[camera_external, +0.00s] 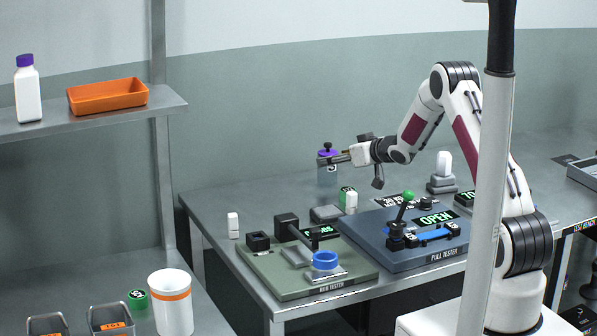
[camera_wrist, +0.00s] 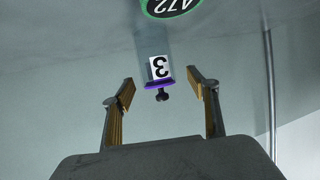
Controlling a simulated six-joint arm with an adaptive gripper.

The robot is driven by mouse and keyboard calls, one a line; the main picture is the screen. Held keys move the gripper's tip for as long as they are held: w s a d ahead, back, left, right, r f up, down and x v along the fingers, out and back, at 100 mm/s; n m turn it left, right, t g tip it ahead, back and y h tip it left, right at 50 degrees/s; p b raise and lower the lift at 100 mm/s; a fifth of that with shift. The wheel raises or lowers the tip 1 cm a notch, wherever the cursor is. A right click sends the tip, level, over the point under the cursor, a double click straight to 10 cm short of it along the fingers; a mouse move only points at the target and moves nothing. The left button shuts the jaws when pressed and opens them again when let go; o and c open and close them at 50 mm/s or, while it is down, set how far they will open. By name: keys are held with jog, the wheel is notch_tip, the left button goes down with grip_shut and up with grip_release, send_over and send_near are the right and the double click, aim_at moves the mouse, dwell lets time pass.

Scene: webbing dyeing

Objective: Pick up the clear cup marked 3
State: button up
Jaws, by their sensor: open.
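The clear cup marked 3 (camera_external: 328,174) stands near the back edge of the table in the external view, with a purple lid and a black knob. In the wrist view the cup (camera_wrist: 157,68) appears upside down, its black "3" on a white label. My gripper (camera_wrist: 161,88) is open, with a finger on either side of the lid and visible gaps to both. In the external view my gripper (camera_external: 328,160) reaches in from the right at lid height and partly covers the cup. I cannot tell whether the cup is fully between the fingertips.
The web tester (camera_external: 270,285) and pull tester (camera_external: 436,258) stand on the table, with small white containers (camera_external: 350,200) nearby. An orange tray (camera_external: 107,96) sits on the shelf. The table left of the cup is clear.

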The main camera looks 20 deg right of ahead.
jog(key=shift+x, duration=2.15)
jog(key=shift+w+d+r, duration=0.1)
jog(key=shift+d, duration=0.05)
jog(key=c, duration=1.4)
